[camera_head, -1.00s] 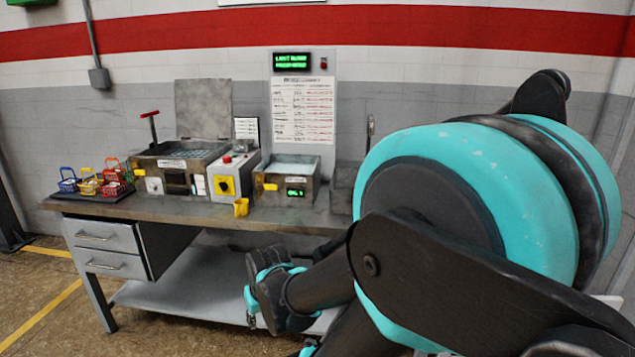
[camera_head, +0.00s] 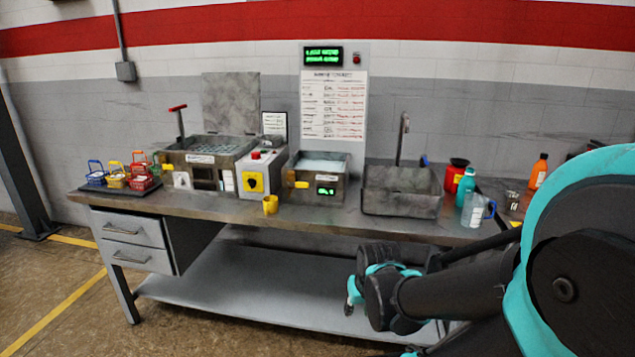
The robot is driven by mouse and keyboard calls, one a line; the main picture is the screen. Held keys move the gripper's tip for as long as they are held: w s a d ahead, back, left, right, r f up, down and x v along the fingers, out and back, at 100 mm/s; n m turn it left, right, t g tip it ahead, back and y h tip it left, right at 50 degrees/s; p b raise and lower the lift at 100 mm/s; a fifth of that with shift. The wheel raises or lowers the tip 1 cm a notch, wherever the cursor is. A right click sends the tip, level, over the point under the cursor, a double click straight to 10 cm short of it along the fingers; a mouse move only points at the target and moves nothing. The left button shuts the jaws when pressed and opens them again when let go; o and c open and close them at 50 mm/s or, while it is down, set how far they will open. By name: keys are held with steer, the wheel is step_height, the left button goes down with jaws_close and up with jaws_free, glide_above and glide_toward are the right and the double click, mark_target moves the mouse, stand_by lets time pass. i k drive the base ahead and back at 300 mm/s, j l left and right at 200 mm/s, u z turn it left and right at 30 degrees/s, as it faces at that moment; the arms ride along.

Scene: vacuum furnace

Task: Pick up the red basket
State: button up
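Several small wire baskets stand together on a dark tray (camera_head: 112,188) at the left end of the workbench. The red basket (camera_head: 140,180) is the rightmost at the front, with a red handle standing up. A yellow basket (camera_head: 116,179) and a blue basket (camera_head: 97,178) stand to its left, close together. White contents show inside them, too small to make out. Part of my arm, teal and black, reaches in from the right, low in front of the bench and well away from the baskets. My gripper's fingertips are not clearly visible.
An open-lidded furnace bath (camera_head: 210,155) stands right of the baskets, then a control box (camera_head: 256,172), a second bath (camera_head: 318,178) and a sink (camera_head: 402,190). A yellow cup (camera_head: 270,205) is near the front edge. Bottles (camera_head: 465,185) stand at the right. The floor at left is clear.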

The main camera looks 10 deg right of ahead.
mark_target(140, 183)
steer(key=i+j, duration=0.15)
steer(key=j, duration=0.25)
steer(key=i+j, duration=0.1)
steer(key=j, duration=0.25)
steer(key=i+j, duration=0.15)
steer(key=j, duration=0.25)
steer(key=i+j, duration=0.15)
steer(key=j, duration=0.25)
steer(key=i+j, duration=0.1)
steer(key=j, duration=0.25)
steer(key=i+j, duration=0.15)
steer(key=j, duration=0.25)
